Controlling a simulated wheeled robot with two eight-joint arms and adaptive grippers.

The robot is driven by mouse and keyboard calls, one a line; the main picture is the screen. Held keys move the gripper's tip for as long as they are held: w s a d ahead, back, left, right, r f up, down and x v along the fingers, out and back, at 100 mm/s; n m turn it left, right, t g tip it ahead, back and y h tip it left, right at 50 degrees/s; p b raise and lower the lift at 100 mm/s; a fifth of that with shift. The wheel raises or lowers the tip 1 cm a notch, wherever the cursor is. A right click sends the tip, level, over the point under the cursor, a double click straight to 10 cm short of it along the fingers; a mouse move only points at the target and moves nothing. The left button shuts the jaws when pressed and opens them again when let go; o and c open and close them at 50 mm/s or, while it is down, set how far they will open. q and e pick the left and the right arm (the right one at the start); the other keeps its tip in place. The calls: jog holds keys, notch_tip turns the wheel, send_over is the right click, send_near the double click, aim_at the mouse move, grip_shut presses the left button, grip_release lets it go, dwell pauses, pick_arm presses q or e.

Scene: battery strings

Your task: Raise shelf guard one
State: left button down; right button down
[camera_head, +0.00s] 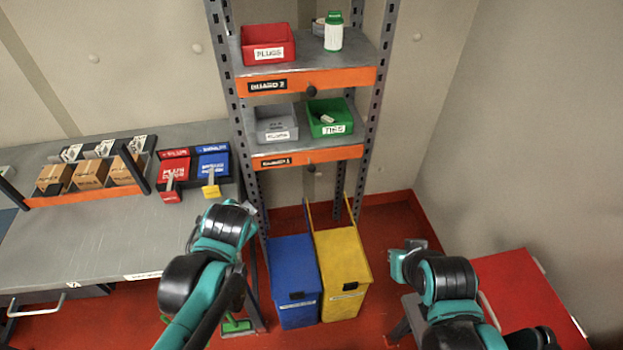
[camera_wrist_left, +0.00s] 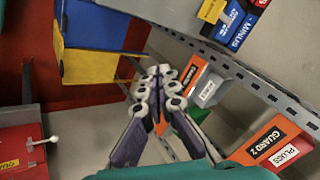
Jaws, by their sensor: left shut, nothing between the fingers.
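Shelf guard one is the orange bar (camera_head: 335,154) along the front of the rack's lower shelf, with a black "GUARD 1" label and a dark round knob (camera_head: 312,167) below its middle. It also shows as an orange bar in the left wrist view (camera_wrist_left: 192,76), partly behind my fingers. My left gripper (camera_wrist_left: 162,76) is shut and empty. In that view its fingertips overlap the area beside guard one; whether they touch it I cannot tell. In the head view my left wrist is left of and below the guard, hiding the fingers. My right gripper's fingers do not show.
Guard two (camera_head: 345,79) is the orange bar above. The lower shelf holds a grey bin (camera_head: 277,134) and a green bin (camera_head: 330,130). A blue bin (camera_head: 292,260) and a yellow bin (camera_head: 343,255) stand below. A workbench (camera_head: 90,235) is left; a red surface (camera_head: 525,300) is right.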

aim_at(310, 164)
pick_arm(q)
jog(key=w+d+f+m+t+y+b, duration=0.1)
jog(key=w+d+f+m, duration=0.25)
jog(key=w+m, duration=0.35)
jog(key=w+d+f+m+t+y+b, duration=0.1)
jog(key=w+d+f+m, duration=0.25)
jog(key=w+m, duration=0.3)
jog(key=w+d+f+m+t+b, duration=0.1)
jog(key=w+d+f+m+t, duration=0.2)
jog(key=d+f+m, duration=0.7)
jog(key=w+m, duration=0.2)
jog(key=m, duration=0.1)
jog(key=shift+w+d+f+t, duration=0.3)
jog(key=shift+d, duration=0.05)
jog(key=b+x, duration=0.3)
jog(key=x, duration=0.7)
jog(key=r, duration=0.4)
jog(key=shift+w+d+b, duration=0.2)
jog(key=shift+d+b, duration=0.05)
jog(key=shift+b, duration=0.05)
